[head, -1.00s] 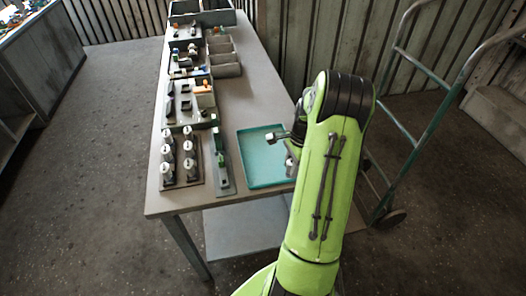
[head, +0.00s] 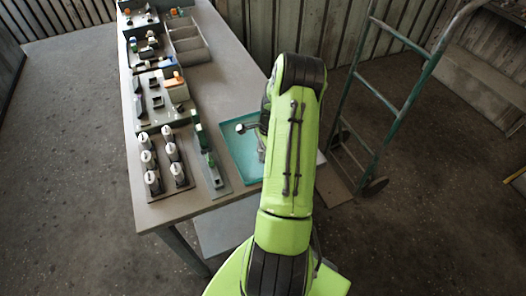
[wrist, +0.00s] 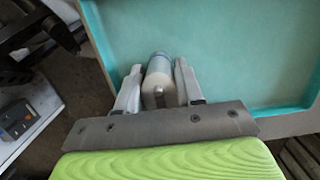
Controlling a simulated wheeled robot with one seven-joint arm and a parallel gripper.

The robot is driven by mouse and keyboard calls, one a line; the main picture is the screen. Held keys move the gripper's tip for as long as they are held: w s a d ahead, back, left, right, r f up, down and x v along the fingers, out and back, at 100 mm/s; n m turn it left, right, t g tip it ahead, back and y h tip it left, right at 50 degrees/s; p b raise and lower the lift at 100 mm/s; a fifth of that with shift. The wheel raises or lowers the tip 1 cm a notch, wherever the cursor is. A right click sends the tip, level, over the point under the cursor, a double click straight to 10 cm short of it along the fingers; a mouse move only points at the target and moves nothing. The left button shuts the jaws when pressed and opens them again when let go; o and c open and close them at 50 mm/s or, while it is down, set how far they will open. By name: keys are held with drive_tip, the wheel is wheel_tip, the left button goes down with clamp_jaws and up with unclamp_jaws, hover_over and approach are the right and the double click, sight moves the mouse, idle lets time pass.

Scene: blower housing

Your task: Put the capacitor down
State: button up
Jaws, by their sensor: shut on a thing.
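My gripper (wrist: 160,88) is shut on the capacitor (wrist: 159,72), a pale cylinder with a bluish far end, seen between the two fingers in the wrist view. The teal tray (wrist: 240,50) lies beyond and beneath it, with the capacitor over the tray's near left part. I cannot tell whether the capacitor touches the tray floor. In the head view the tray (head: 236,142) sits at the table's right front edge, partly hidden by my green arm, which also hides most of the gripper and the capacitor.
A rack of several white-topped cylinders (head: 164,160) and a narrow fixture with green parts (head: 208,158) stand left of the tray. Grey bins (head: 188,42) stand farther back on the table (head: 222,60). A hand truck (head: 405,110) stands to the right.

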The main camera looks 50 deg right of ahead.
drive_tip(key=shift+s+f, duration=0.1)
drive_tip(key=shift+f, duration=0.3)
drive_tip(key=o, duration=0.9)
drive_tip(key=shift+c, duration=0.2)
